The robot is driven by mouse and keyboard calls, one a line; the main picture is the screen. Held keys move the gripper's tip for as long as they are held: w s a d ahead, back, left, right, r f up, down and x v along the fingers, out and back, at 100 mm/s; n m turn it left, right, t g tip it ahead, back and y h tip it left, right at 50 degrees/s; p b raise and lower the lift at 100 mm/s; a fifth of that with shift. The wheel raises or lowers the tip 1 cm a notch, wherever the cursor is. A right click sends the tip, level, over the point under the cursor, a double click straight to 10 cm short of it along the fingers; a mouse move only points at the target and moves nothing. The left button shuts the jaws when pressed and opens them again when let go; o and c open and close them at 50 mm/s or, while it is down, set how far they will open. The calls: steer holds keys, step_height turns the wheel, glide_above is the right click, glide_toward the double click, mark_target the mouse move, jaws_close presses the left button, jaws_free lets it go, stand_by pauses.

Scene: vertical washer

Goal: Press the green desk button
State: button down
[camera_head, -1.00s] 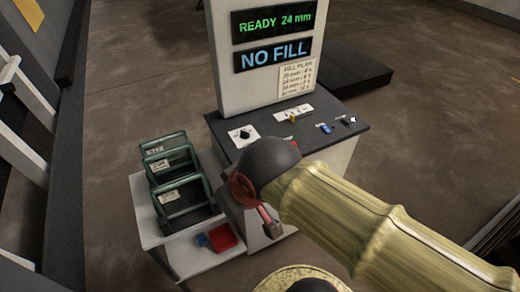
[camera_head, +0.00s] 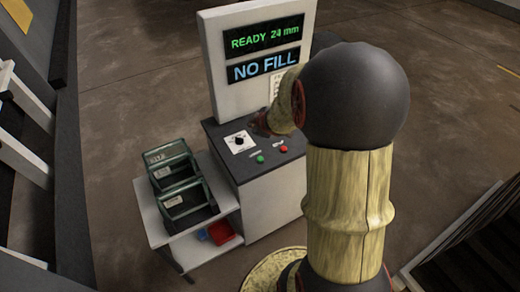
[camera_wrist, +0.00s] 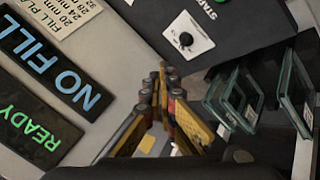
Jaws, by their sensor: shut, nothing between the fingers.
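The green button (camera_head: 260,159) is a small round button on the black top of the machine's desk, near its front edge, left of a red button (camera_head: 284,149). In the wrist view, a sliver of green (camera_wrist: 221,2) shows at the top edge beside the START label (camera_wrist: 203,9). My gripper (camera_wrist: 164,70) is shut and empty, its fingertips together in the wrist view. In the head view my gripper (camera_head: 260,126) is small and partly hidden by my wrist. It appears above the desk, behind the green button and near the knob, apart from the button.
A black knob (camera_head: 239,140) on a white plate sits left of the buttons. The upright display panel (camera_head: 214,88) reads READY 24 mm and NO FILL. Green-framed racks (camera_head: 166,161) stand on a white side shelf, with a red bin (camera_head: 221,232) below. My arm hides the desk's right part.

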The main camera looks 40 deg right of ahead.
step_height(320, 180, down, 7)
steer(key=s+n+y+p, duration=0.2)
steer(key=shift+d+t+y, duration=0.3)
steer(key=shift+y, duration=0.1)
steer(key=b, duration=0.7)
glide_above(259, 160)
step_height(259, 160, down, 7)
steer(key=shift+f+b, duration=0.55)
steer(key=shift+f, duration=0.2)
stand_by(0.4)
steer(key=shift+f, duration=0.45)
